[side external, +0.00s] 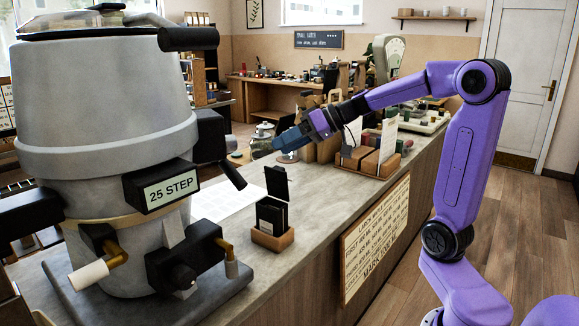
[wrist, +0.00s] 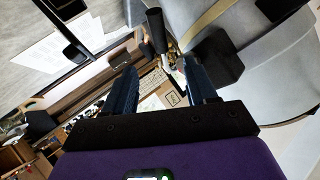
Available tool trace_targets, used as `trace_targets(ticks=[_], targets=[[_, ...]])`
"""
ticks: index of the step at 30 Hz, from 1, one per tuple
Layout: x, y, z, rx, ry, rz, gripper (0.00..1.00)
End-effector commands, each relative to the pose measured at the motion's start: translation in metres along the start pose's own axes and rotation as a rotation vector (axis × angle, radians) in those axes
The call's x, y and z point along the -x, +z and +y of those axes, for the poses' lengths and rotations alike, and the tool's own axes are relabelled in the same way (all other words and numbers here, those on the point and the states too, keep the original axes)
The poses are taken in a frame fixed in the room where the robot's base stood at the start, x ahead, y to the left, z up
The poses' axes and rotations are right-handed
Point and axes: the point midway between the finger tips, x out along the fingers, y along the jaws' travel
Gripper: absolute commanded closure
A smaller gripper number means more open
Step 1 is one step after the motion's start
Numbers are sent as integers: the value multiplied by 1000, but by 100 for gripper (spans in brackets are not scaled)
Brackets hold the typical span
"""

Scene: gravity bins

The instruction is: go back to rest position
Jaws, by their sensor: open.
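My gripper (side external: 286,139) is at the end of my purple arm, stretched out over the counter in the side external view. Its blue fingers point left, toward the large grey machine. In the wrist view the two fingers of my gripper (wrist: 160,74) stand apart with nothing held between them. The grey machine (side external: 105,110) carries a "25 STEP" label and stands at the left. Its grey body (wrist: 270,65) also shows at the upper right of the wrist view, beyond the fingers.
The counter (side external: 325,215) runs from the front left to the back. A small wooden holder (side external: 272,238) with black cards stands on it. A wooden rack (side external: 368,163) with cards and bags stands below my forearm. White paper sheets (side external: 225,198) lie beside the machine. Floor to the right is clear.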

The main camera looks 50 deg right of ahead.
Motion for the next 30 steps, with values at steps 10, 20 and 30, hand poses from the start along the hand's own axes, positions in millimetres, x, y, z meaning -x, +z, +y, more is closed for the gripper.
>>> trace_targets(ticks=[10,20,30], targets=[[-19,-10,-24,95,-1,87,43],[-55,11,-76,292,139,183,43],[-56,132,-104,488,283,-177,43]])
